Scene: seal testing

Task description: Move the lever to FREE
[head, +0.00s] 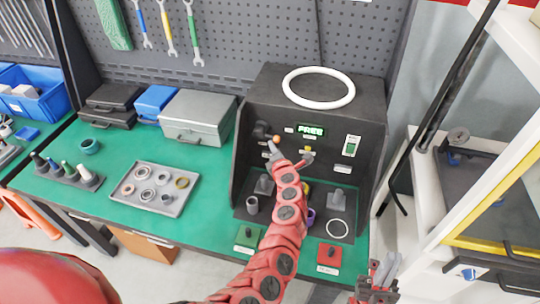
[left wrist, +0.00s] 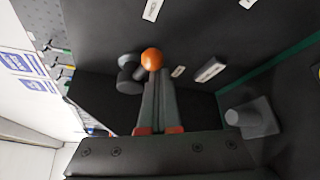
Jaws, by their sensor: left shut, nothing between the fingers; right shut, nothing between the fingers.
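The black test machine (head: 272,90) has a lever with an orange ball knob (head: 277,139) on its front panel. A lit green display (head: 311,131) on the panel reads FREE. In the left wrist view the orange knob (left wrist: 152,58) is just beyond my left fingertips, and the dark lever hub (left wrist: 128,74) is to its left. My left gripper (head: 272,150) is shut and empty, its tips at or very near the knob; I cannot tell if they touch. My right gripper (head: 375,281) is shut and empty, low at the front right, away from the machine.
A white ring (head: 318,88) lies on top of the machine. Grey fixtures and a white ring (head: 337,229) stand on its base. A parts tray (head: 182,200) and toolboxes (head: 198,118) are to the left.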

